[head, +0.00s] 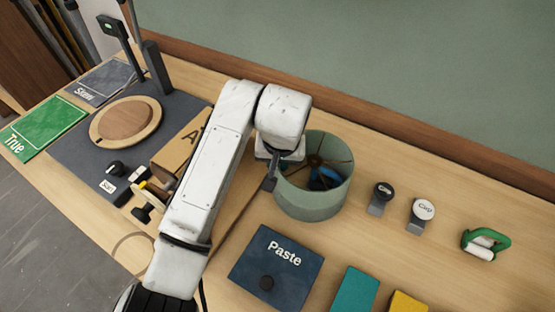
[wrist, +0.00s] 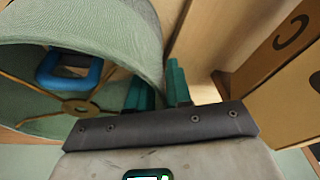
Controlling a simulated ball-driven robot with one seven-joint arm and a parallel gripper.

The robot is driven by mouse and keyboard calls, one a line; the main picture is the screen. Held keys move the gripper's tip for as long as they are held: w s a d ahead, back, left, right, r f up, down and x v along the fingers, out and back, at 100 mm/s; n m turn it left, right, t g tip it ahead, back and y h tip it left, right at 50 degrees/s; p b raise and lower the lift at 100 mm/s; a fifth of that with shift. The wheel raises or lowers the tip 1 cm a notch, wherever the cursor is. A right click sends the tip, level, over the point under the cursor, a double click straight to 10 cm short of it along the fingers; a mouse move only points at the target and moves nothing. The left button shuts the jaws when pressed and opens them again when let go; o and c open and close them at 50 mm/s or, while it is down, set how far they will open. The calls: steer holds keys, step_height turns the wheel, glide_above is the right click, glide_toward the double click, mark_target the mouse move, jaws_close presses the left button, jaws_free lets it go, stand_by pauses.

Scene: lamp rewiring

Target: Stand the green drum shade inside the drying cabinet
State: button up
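The green drum shade (head: 312,205) stands on the bench, open top up, with brass spokes across it and a blue object (head: 326,178) seen inside. The shade fills the upper left of the wrist view (wrist: 130,25), where the blue object shows as a rounded ring (wrist: 70,70). My gripper (head: 270,182) is at the shade's left side. In the wrist view its two teal fingers (wrist: 160,86) are close together, one on each side of the shade wall. I cannot tell whether they press on it. No drying cabinet can be made out.
A cardboard box (head: 182,140) stands left of my arm. The Paste box (head: 275,268) is in front, with teal (head: 355,291) and yellow (head: 408,303) blocks nearby. Two small posts (head: 380,195) (head: 421,214) and a green-handled roller (head: 485,244) stand right. The wall closes the back.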

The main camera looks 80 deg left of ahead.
steer(key=shift+o, duration=1)
